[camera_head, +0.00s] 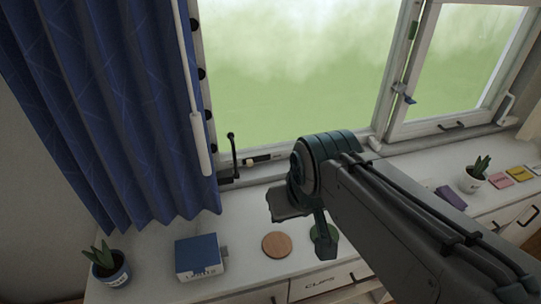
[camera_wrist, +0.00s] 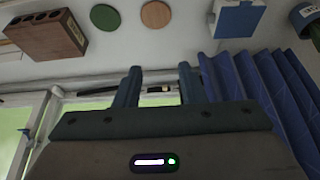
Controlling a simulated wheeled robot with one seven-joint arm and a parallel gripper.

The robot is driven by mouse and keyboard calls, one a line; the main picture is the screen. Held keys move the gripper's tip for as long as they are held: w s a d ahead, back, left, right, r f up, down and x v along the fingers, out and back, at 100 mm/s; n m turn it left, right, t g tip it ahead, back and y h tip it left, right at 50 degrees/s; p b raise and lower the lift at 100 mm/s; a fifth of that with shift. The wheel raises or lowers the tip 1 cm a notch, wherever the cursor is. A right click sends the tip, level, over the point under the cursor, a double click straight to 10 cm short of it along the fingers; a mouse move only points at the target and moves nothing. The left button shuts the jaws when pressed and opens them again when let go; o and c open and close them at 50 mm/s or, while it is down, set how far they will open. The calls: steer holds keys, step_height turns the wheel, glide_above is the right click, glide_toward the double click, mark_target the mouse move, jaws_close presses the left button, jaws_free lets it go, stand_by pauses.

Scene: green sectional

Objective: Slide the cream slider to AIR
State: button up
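The cream slider (camera_head: 249,162) sits near the left end of a small dark track (camera_head: 263,158) on the window's lower frame. In the wrist view the cream slider (camera_wrist: 165,88) shows between my fingers, beyond them, on the dark track (camera_wrist: 153,90). My gripper (camera_wrist: 159,78) is open, with two dark fingers apart and nothing between them. In the head view my arm's end hangs over the sill, right of the track and apart from it. Lettering by the track is too small to read.
A dark window handle (camera_head: 234,157) stands just left of the track, beside the blue curtain (camera_head: 110,110). On the sill are a blue and white box (camera_head: 198,257), a round cork coaster (camera_head: 276,245), a green coaster (camera_wrist: 104,17) and a potted plant (camera_head: 110,271).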

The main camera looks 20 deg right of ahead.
steer(key=shift+p+v, duration=0.3)
steer(key=shift+v, duration=0.55)
steer(key=shift+w+a, duration=0.1)
steer(key=shift+w, duration=0.05)
steer(key=shift+c, duration=0.3)
